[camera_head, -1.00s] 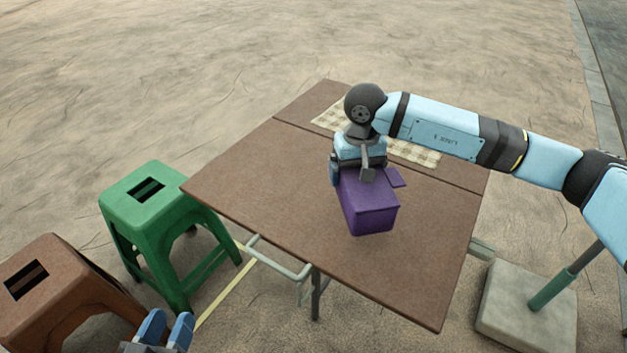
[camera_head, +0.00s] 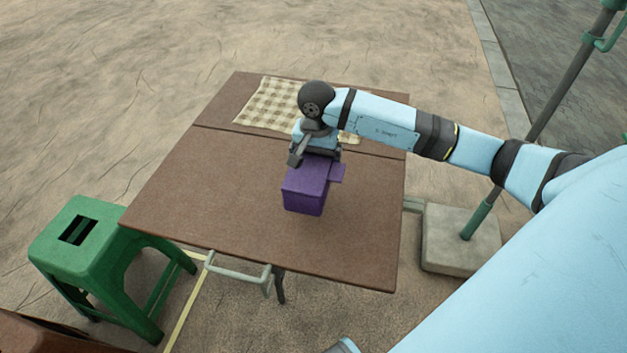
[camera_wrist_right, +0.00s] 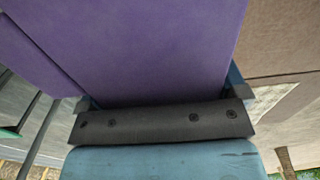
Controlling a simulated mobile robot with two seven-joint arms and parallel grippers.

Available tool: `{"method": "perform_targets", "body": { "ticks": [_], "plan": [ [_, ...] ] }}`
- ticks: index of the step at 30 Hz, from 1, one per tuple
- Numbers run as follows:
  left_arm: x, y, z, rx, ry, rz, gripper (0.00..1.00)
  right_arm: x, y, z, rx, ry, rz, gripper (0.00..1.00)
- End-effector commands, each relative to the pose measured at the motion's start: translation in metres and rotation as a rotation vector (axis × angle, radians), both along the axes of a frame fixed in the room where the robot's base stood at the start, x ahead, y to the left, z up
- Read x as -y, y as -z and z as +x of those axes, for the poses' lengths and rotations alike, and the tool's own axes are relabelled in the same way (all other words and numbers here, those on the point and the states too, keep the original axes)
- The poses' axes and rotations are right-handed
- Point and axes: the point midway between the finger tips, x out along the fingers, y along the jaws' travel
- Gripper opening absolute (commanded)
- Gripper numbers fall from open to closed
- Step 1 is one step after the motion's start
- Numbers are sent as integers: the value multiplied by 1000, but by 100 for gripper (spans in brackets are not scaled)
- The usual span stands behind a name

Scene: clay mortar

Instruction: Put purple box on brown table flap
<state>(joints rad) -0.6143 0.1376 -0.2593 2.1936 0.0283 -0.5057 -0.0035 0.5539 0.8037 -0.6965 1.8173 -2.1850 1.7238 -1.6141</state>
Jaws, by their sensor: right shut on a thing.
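The purple box (camera_head: 304,194) is over the large front section of the brown table (camera_head: 220,205); I cannot tell whether its underside touches the top. A seam divides this front section from a narrower back section of the table. My right gripper (camera_head: 318,155) is shut on the far end of the box, and its wrist hides part of it. In the right wrist view the purple box (camera_wrist_right: 140,45) fills the space between the fingers of the right gripper (camera_wrist_right: 162,95). My left gripper is not in view.
A checkered cloth (camera_head: 270,102) lies on the back section, partly hidden by my right wrist. A green stool (camera_head: 95,250) stands at the table's left. A concrete base with a pole (camera_head: 460,240) stands to the right. The front section around the box is clear.

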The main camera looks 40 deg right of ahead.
Motion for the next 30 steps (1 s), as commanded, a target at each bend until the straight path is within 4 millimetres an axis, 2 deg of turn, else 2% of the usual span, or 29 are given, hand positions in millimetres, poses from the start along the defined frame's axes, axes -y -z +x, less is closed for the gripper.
{"method": "perform_targets", "body": {
  "ticks": [1, 3, 10, 17, 29, 30],
  "plan": [
    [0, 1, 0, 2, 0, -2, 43, -1, 12, 0, -2, 1, 2, 60],
    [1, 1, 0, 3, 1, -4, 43, 0, 22, -1, -2, 1, 1, 60],
    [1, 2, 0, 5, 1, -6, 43, -1, 38, 0, 0, -1, 1, 60],
    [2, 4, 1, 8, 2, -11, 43, -1, 72, 0, -1, 0, 2, 60],
    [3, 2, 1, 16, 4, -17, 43, 0, 78, 0, 1, -1, 0, 60],
    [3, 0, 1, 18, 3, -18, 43, 0, 77, 0, 1, -1, -1, 98]
  ]
}}
